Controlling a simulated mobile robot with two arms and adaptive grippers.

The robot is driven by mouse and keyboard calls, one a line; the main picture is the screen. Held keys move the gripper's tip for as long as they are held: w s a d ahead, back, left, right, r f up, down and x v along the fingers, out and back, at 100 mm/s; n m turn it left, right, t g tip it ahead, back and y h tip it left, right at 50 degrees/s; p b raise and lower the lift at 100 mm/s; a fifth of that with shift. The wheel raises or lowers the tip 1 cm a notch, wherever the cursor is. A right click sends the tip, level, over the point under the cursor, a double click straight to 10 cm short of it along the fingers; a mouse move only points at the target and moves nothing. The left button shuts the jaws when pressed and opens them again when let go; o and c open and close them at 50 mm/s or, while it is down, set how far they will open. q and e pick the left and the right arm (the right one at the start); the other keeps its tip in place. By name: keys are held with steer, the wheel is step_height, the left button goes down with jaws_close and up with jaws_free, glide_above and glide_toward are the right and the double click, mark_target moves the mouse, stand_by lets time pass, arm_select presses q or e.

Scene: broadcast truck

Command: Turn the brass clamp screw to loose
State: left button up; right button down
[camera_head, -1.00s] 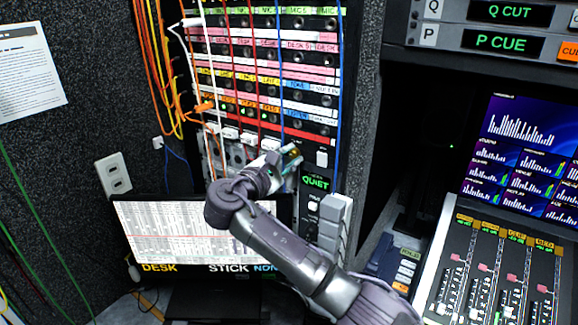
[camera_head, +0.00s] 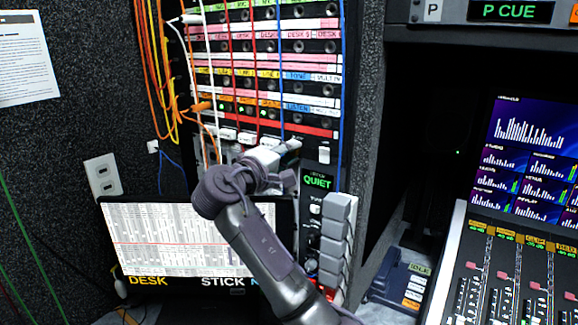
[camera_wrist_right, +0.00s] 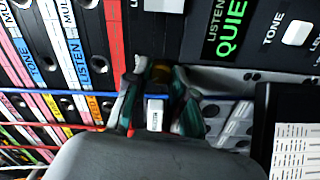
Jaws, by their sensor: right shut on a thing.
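The brass clamp screw (camera_wrist_right: 161,73) shows as a small dark brass-coloured piece between the fingertips in the right wrist view, just below the black panel edge. Most of it is hidden by the fingers. My right gripper (camera_wrist_right: 160,84) is shut on it, with one dark green and grey finger on each side. In the head view my right gripper (camera_head: 287,152) is at the lower part of the rack, left of the green QUIET label, and the screw is hidden there. I cannot tell the screw's turn position. My left gripper is in neither view.
A patch rack (camera_head: 265,75) with red, white and blue cables hangs above my gripper; a blue cable (camera_wrist_right: 100,94) passes close by it. A monitor (camera_head: 150,237) stands below left. Grey switches (camera_head: 338,235) and a fader desk (camera_head: 490,265) are to the right.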

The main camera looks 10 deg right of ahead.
mark_target(297, 105)
steer(key=m+b, duration=0.2)
steer(key=m, duration=0.1)
steer(key=m+b, duration=0.1)
steer(key=shift+f+m, duration=0.25)
steer(key=shift+m, duration=0.05)
steer(key=shift+r+m+b, duration=0.15)
steer(key=shift+m+b, duration=1)
steer(key=shift+m, duration=0.45)
steer(key=c, duration=1)
jaws_free()
steer(key=shift+r, duration=0.1)
step_height(297, 105, up, 10)
steer(key=shift+f, duration=0.1)
